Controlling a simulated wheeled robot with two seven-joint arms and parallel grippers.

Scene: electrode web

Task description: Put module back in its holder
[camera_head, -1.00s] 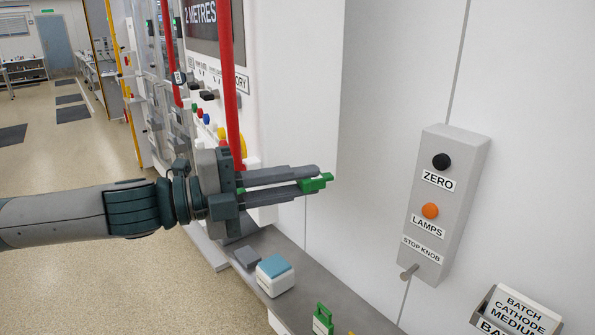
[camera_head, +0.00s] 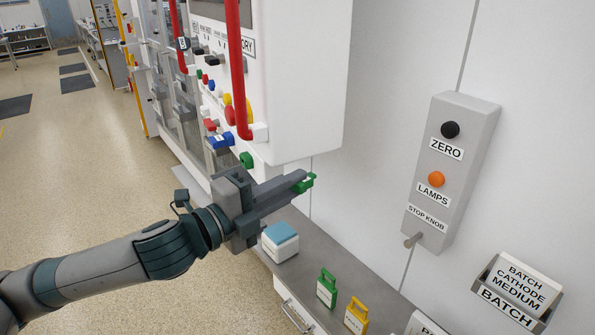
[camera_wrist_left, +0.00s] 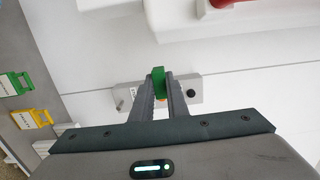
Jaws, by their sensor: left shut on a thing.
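My left gripper (camera_head: 301,183) is shut on a small green piece (camera_head: 306,182), held in the air above the grey bench, in front of the white wall. In the left wrist view the green piece (camera_wrist_left: 158,82) stands between the fingertips. A green-handled module (camera_head: 327,287) and a yellow-handled module (camera_head: 356,315) stand on the bench, apart from the gripper. They also show at the left of the left wrist view, green (camera_wrist_left: 15,84) and yellow (camera_wrist_left: 32,117). I cannot tell which thing is the holder. My right gripper is not in view.
A white box with a blue top (camera_head: 280,243) stands on the bench (camera_head: 325,250) below the gripper. A white cabinet with red rails (camera_head: 239,75) and coloured knobs is behind it. A grey control box (camera_head: 450,175) and a batch card holder (camera_head: 515,288) are on the wall at right.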

